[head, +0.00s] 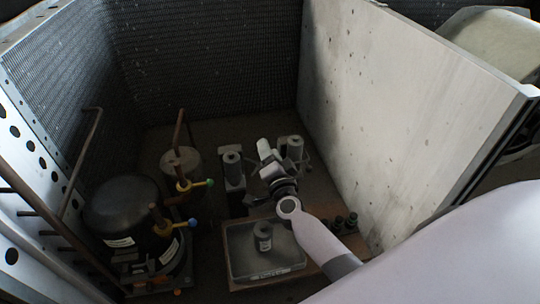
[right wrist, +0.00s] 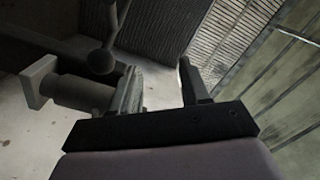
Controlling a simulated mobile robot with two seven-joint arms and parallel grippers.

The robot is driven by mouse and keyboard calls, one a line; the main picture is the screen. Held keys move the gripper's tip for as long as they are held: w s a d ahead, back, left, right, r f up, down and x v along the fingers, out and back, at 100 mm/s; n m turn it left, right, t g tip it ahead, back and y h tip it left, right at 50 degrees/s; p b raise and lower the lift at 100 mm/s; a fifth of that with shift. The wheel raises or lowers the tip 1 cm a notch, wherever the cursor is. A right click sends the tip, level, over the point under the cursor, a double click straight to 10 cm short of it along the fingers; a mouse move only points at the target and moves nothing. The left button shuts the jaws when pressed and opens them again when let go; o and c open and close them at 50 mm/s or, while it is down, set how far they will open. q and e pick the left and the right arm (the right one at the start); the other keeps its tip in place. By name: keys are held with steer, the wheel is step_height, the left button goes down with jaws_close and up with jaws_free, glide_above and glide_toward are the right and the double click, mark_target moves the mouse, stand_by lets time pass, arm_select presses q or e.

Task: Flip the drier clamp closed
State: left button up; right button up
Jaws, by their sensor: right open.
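My left gripper is out of view.
A grey tray (head: 238,274) holding a small cylinder (head: 263,236) lies in front. A black compressor (head: 122,205) and pipes with coloured handles (head: 188,184) stand left. A tall pale panel (head: 400,110) bounds the right, and mesh walls (head: 210,60) close the back.

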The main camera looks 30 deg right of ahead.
arm_select(q)
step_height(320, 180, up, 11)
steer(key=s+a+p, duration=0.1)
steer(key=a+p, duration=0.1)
steer(key=p, duration=1.3)
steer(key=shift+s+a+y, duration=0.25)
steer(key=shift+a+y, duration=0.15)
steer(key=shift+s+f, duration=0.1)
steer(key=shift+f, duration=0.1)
